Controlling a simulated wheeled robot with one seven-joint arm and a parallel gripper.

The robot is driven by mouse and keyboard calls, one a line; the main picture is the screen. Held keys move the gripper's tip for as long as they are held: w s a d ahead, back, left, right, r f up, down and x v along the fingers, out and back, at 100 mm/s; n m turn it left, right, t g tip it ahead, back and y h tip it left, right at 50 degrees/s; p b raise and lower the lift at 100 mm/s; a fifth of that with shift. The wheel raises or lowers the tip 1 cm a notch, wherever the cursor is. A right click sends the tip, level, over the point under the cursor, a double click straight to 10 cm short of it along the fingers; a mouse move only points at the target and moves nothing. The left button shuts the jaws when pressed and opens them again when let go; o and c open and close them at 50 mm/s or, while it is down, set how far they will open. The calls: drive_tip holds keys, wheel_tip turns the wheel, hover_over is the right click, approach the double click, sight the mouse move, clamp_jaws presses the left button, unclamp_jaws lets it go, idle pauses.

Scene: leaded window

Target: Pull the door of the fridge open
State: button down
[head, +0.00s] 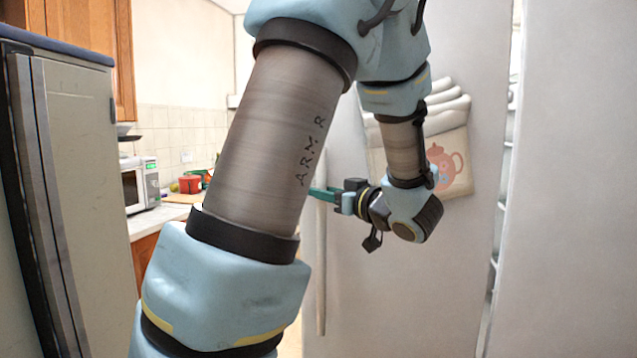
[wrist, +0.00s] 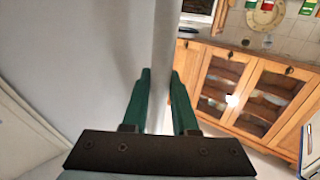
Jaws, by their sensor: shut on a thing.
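The fridge door (head: 345,280) is a tall pale panel in the middle of the head view, partly hidden behind my arm. Its long upright handle (head: 321,270) runs near its left edge. My gripper (head: 320,192) is at the upper part of the handle, with green fingers shut on it. In the wrist view the pale handle bar (wrist: 166,45) runs up between the two fingers (wrist: 161,80), and the door surface (wrist: 80,50) fills the left side. The exact finger contact is partly hidden in the head view.
A narrow gap with shelf-like edges (head: 507,150) shows right of the door, beside another pale panel (head: 580,180). A grey cabinet-like appliance (head: 85,190) stands close at left. Behind are a counter with a microwave (head: 140,185) and wooden cabinets (wrist: 245,90).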

drive_tip(key=s+d+n+g+y+p, duration=0.1)
drive_tip(key=s+d, duration=0.4)
drive_tip(key=s, duration=0.8)
drive_tip(key=shift+n+g+y, duration=0.5)
drive_tip(key=shift+g+y, duration=0.1)
drive_tip(key=shift+g, duration=0.1)
drive_tip(key=c, duration=0.7)
unclamp_jaws()
drive_tip(key=b+v, duration=0.3)
drive_tip(key=v, duration=0.7)
drive_tip(key=shift+s+d, duration=0.3)
